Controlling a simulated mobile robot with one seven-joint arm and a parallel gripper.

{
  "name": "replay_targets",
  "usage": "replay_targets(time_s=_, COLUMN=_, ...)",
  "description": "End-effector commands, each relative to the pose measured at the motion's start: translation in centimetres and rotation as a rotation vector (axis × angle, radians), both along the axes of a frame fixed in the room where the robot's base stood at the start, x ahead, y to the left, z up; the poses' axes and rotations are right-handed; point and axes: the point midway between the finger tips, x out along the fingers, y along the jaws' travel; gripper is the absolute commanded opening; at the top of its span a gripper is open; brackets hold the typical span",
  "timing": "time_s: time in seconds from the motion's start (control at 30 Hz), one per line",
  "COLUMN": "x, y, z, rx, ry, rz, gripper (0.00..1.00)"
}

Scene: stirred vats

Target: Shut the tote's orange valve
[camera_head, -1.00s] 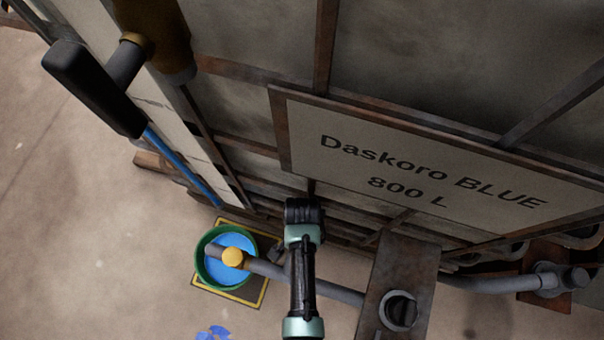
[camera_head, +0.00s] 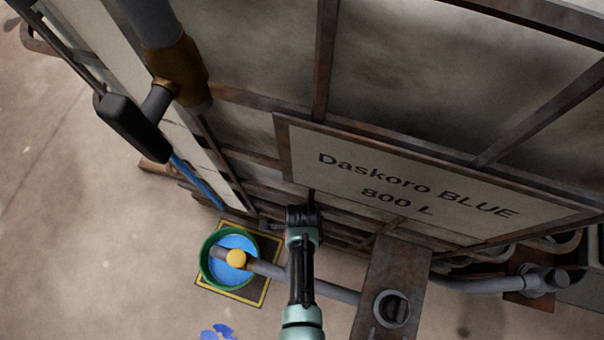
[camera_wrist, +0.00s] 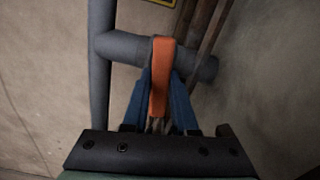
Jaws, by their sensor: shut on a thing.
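The tote (camera_head: 400,75) fills the upper right of the head view, with a plate reading "Daskoro BLUE 800 L" (camera_head: 420,185). The orange valve handle (camera_wrist: 162,65) stands between the blue fingers of my gripper (camera_wrist: 160,95) in the wrist view. My gripper is shut on it. The handle lies across a grey pipe (camera_wrist: 120,46) that joins an upright grey pipe (camera_wrist: 100,85). In the head view my arm reaches to the tote's lower front. It hides the fingers and most of the valve there.
A green tub (camera_head: 205,265) holding blue liquid stands on a yellow-edged mat (camera_head: 258,290). Blue splashes (camera_head: 217,332) lie on the floor. Floor is clear at left.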

Motion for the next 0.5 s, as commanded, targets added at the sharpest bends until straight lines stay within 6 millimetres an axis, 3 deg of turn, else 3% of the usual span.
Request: replay_targets(time_s=0.5, x=0.01, y=-0.18, z=0.02, rx=-0.004, ry=0.0, rz=-0.182, gripper=0.0)
